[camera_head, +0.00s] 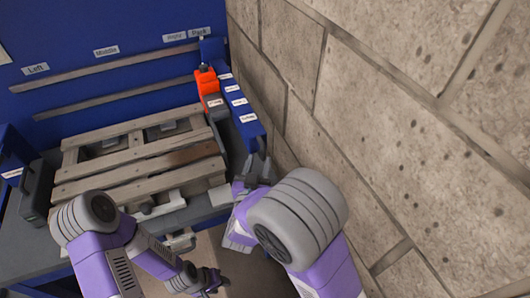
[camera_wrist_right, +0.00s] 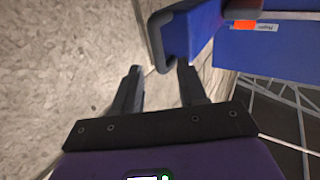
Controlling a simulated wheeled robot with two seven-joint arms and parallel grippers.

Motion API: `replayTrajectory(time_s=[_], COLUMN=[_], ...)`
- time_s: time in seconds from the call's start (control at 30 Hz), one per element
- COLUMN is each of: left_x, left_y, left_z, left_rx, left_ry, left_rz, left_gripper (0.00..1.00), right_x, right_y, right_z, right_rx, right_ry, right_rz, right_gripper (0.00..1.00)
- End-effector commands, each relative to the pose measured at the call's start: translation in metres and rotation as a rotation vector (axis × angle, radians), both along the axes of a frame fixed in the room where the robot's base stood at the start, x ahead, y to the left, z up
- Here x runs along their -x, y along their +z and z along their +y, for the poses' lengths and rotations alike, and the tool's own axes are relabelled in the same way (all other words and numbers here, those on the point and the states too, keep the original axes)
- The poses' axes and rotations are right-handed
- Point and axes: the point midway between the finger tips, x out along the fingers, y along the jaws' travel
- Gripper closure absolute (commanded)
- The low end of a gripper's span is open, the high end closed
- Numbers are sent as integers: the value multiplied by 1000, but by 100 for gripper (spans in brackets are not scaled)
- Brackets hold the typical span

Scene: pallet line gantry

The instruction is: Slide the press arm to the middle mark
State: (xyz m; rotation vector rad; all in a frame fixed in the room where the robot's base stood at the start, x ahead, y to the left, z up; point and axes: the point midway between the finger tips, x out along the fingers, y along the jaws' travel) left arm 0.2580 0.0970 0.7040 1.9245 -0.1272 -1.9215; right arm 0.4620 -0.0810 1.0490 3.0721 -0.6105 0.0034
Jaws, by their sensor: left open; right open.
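The blue press arm (camera_head: 238,103), with several white labels along it, stands at the right end of the rails, below the Park label (camera_head: 198,32). The Middle label (camera_head: 106,51) is further left on the blue back panel. My right gripper (camera_head: 258,168) is open just in front of the press arm's near end. In the right wrist view, a dark grey handle (camera_wrist_right: 156,42) on the blue arm end shows just beyond and between the open fingertips (camera_wrist_right: 160,72); contact cannot be told. My left gripper (camera_head: 212,283) is open and empty, low in front of the bench.
A wooden pallet (camera_head: 140,155) lies on the bench left of the press arm. An orange block (camera_head: 206,80) is beside the arm. A block wall (camera_head: 370,120) stands close on the right. Left (camera_head: 36,69) and Right (camera_head: 174,37) labels are also on the panel.

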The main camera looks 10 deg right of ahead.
Motion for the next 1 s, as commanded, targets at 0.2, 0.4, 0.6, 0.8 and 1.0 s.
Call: replayTrajectory(time_s=[0.2,0.4,0.6,0.8,1.0], left_x=[-1,-1,-1,-1,-1], left_y=[-2,-2,-2,-2,-2], left_z=[0,0,0,0,0], left_rx=[0,0,0,0,0], left_ry=[1,0,0,0,0], left_rz=[-2,-2,-2,-2,-2], left_gripper=[57,57,57,57,57], right_x=[-26,-33,-33,-33,-33], right_y=[0,0,0,0,0], right_z=[-14,-16,-16,-16,-16], right_rx=[-1,1,1,1,1], right_ry=[-7,-4,-4,-4,-4], right_rz=[0,1,1,0,0], right_gripper=[58,58,61,92,100])
